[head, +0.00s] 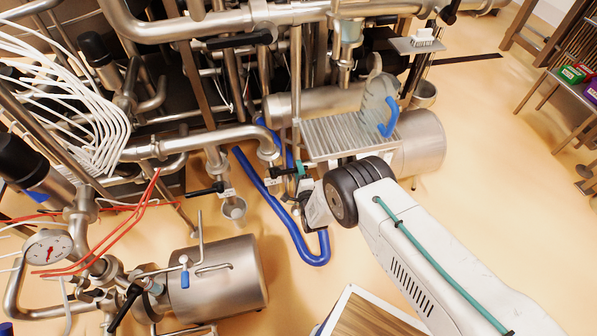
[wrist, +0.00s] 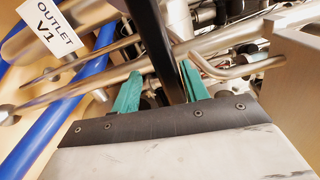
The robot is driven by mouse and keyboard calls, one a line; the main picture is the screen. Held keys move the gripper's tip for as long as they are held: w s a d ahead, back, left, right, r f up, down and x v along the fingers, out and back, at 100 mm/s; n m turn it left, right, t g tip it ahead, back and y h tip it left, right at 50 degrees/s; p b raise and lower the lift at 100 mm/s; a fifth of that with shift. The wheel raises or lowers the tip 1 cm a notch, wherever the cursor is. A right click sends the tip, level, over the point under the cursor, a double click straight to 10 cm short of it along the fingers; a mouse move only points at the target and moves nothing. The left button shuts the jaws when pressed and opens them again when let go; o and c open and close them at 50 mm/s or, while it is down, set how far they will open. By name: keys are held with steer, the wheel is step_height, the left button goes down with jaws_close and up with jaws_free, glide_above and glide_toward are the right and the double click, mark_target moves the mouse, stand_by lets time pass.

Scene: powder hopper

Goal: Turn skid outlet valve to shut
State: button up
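The outlet valve's black lever (wrist: 160,45) runs between my two teal fingers in the wrist view. A white tag reading "OUTLET V1" (wrist: 52,25) hangs at the upper left there. My gripper (wrist: 160,90) is open around the lever. A gap shows between the lever and the left finger; the lever is closer to the right finger, and I cannot tell if it touches. In the head view my gripper (head: 301,171) is at a black lever (head: 283,171) below the metal step. My wrist partly hides the valve body.
Steel pipes surround the lever, and a blue hose (head: 290,225) loops just below my gripper. A ribbed metal step (head: 335,137) is close above it. Another black-handled valve (head: 205,190) is to the left. A steel motor drum (head: 220,275) stands at lower left. Open floor is at right.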

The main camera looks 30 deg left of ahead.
steer(key=shift+s, duration=0.1)
stand_by(0.3)
steer(key=v, duration=0.7)
steer(key=shift+s+d, duration=0.2)
steer(key=shift+d, duration=0.05)
